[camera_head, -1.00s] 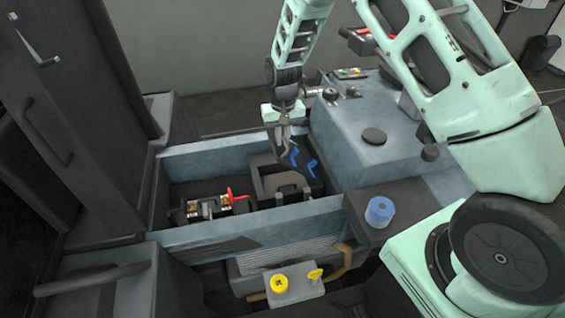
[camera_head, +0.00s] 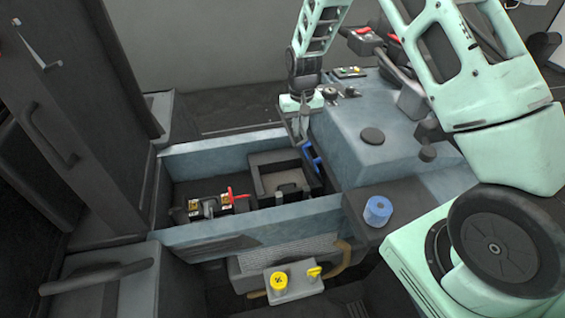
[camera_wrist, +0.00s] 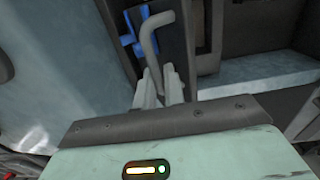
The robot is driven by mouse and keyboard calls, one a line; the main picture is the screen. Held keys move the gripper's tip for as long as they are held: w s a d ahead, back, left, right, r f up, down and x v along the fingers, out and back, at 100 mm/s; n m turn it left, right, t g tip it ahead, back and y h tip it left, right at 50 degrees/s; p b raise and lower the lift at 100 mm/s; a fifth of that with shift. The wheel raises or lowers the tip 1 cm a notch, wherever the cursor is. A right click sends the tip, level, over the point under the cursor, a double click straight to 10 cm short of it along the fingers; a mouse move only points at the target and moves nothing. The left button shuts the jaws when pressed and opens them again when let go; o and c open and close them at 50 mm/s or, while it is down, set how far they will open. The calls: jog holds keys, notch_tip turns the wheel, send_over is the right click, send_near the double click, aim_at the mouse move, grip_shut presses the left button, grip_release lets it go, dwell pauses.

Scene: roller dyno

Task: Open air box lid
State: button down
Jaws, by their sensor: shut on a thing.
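The air box (camera_head: 258,172) is a dark grey box inside the blue-grey bay in the head view, and its open hollow shows. Its dark lid (camera_head: 315,178) stands steeply raised on the box's right side, with blue parts (camera_head: 314,158) on its face. My gripper (camera_head: 300,138) is above the right end of the bay, at the lid's upper part. In the wrist view, my gripper (camera_wrist: 162,88) is shut on a grey bent handle (camera_wrist: 150,42) by the dark lid (camera_wrist: 178,35). Blue parts (camera_wrist: 127,40) show beside the handle. The lid's hinge is hidden.
A battery-like unit with a red lever (camera_head: 231,194) sits left of the box. The bay's front wall (camera_head: 290,217) and a blue-grey cabinet (camera_head: 350,150) border it. A blue cylinder (camera_head: 378,211) and yellow knobs (camera_head: 280,281) are nearer.

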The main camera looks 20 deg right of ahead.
jog(key=d+r, duration=0.1)
jog(key=d, duration=0.5)
jog(key=shift+s+r+p, duration=0.3)
jog(key=shift+s+p, duration=0.05)
jog(key=shift+d, duration=0.1)
jog(key=c, duration=1)
grip_release()
